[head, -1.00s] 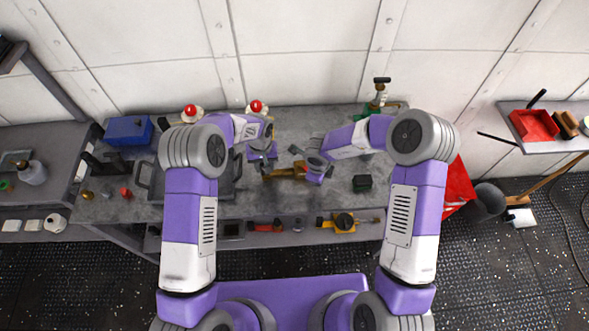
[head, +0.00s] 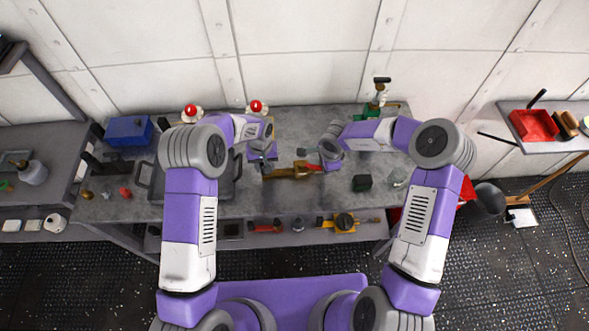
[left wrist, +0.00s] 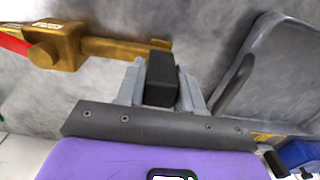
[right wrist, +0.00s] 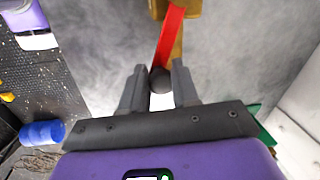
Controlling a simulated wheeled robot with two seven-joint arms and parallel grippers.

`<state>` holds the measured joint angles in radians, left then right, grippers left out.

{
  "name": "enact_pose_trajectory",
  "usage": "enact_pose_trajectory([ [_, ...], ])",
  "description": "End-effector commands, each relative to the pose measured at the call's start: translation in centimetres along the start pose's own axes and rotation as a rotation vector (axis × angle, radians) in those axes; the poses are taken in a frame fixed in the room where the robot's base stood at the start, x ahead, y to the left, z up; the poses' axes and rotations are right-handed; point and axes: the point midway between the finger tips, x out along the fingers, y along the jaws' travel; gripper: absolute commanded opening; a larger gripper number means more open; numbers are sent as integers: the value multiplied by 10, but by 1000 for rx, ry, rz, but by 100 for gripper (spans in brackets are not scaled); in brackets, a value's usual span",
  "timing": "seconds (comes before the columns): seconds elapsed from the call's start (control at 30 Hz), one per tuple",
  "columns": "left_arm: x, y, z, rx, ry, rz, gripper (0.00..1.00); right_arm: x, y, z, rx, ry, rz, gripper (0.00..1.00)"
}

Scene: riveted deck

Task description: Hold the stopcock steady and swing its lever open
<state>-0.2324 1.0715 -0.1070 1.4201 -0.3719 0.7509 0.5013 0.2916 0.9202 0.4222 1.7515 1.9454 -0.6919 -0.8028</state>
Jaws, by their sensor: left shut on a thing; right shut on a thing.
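The brass stopcock (head: 290,172) lies on the grey bench; its body also shows in the left wrist view (left wrist: 62,45). A black block (left wrist: 162,80) sits at the end of its brass pipe. My left gripper (head: 264,163) is shut on this block. The red lever (right wrist: 168,40) runs from the brass body to a dark round knob (right wrist: 161,80). My right gripper (head: 324,163) is shut on the knob. In the head view the lever points right from the body, its end hidden by my right gripper.
A grey tray (head: 150,178) stands left of the stopcock, close to my left gripper. Two red-topped items (head: 256,106) and a green-based device (head: 379,98) stand along the back. The bench's front edge is close.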

Motion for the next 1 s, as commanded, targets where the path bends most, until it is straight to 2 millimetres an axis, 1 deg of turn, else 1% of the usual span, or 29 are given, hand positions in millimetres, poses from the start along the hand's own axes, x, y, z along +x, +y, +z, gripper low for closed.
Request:
enact_pose_trajectory([
  [0.43, 0, 0, 1, 2, -2, -2, 0, 4, -21, -8, -266, -46, -2, 0],
  [0.47, 0, 0, 1, 2, -2, -2, 0, 3, -21, -7, -263, -45, -2, 34],
  [0.6, 0, 0, 1, 2, -2, -1, 0, 3, -20, -7, -262, -44, -1, 56],
  [0.63, 0, 0, 1, 1, -2, -1, 0, 3, -20, -7, -262, -44, -1, 59],
  [0.9, 0, 0, 1, 1, -2, -1, 0, 3, -20, -7, -261, -45, 0, 59],
  [1.0, 0, 0, 1, 1, -2, -1, 0, -3, -20, -7, -260, -45, -1, 59],
])
